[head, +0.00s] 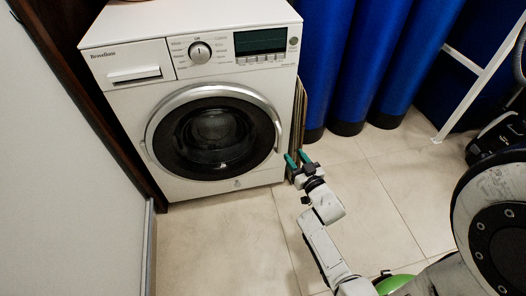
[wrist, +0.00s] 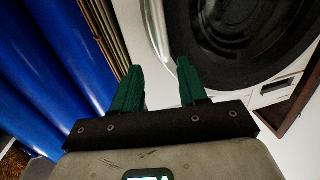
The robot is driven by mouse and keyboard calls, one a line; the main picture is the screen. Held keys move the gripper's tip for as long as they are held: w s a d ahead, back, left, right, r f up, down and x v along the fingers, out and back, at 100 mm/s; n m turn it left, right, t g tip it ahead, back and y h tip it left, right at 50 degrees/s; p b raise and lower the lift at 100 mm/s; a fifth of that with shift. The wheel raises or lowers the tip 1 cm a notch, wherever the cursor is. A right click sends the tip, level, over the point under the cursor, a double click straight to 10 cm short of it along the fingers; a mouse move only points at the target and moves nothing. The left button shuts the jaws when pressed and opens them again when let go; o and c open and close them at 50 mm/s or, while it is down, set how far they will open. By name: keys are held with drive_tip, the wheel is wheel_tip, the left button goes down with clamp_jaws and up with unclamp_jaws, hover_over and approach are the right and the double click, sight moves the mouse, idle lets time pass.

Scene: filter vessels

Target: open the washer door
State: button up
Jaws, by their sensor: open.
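The white washer (head: 120,92) stands at the upper left in the head view. Its round door (head: 214,138) has dark glass and a silver ring, and looks closed. In the wrist view the door (wrist: 240,40) fills the upper right, with part of its silver rim (wrist: 156,35) showing. My gripper (head: 297,158) has green fingers and is at the right front of the washer, apart from the door. In the wrist view my gripper (wrist: 156,75) is open and empty, its fingers pointing toward the door's rim side.
Blue cylindrical vessels (head: 362,60) stand behind at the right, also in the wrist view (wrist: 50,60). Brown flat boards (head: 298,115) lean beside the washer's right side. A white wall panel (head: 70,150) is at the left. The tiled floor (head: 225,235) in front is clear.

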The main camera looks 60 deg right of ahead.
sight(281, 140)
drive_tip(key=shift+t, duration=0.3)
drive_tip(key=b+x, duration=0.3)
drive_tip(key=x, duration=0.8)
drive_tip(key=shift+w+a+f, duration=0.1)
drive_tip(key=shift+a, duration=0.05)
clamp_jaws()
